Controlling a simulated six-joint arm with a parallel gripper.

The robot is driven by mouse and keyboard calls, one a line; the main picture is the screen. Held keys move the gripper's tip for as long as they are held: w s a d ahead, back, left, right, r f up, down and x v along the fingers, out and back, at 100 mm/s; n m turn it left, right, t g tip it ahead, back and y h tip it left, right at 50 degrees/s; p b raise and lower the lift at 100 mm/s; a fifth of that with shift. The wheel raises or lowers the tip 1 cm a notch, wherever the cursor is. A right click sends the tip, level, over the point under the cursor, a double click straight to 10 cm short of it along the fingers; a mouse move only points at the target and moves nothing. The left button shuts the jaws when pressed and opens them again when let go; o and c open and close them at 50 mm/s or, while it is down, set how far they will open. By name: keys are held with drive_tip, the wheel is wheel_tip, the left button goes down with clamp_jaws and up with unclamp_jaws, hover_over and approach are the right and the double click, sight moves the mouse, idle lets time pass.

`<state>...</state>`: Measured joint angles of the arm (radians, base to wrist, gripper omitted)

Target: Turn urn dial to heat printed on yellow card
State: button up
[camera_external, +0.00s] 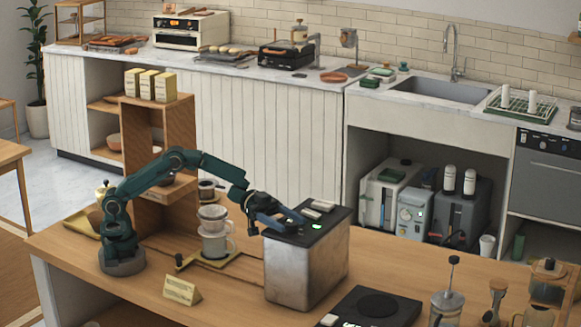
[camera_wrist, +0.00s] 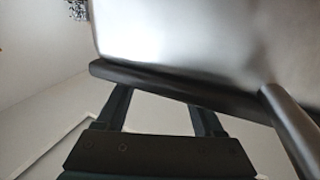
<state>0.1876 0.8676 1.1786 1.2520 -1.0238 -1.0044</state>
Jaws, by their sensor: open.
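The urn (camera_external: 305,268) is a boxy metal body with a dark top, standing on the wooden counter. A small green light (camera_external: 316,226) glows on its top. The yellow card (camera_external: 182,290) stands folded on the counter, left of the urn; its print is too small to read. My gripper (camera_external: 300,221) is at the urn's upper left edge. In the wrist view my gripper (camera_wrist: 158,100) is open, its two fingers pointing at a dark edge (camera_wrist: 180,88) below a shiny metal surface (camera_wrist: 180,40). I cannot make out the dial, or whether the fingers touch anything.
A dripper on a white mug (camera_external: 215,240) stands left of the urn. A dark flat plate (camera_external: 375,307) and a press pot (camera_external: 446,300) stand to its right. A wooden shelf (camera_external: 160,130) rises behind my arm. A dark bar (camera_wrist: 290,130) crosses the wrist view's right side.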

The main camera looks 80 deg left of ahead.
sight(288, 222)
drive_tip(key=shift+v, duration=2.35)
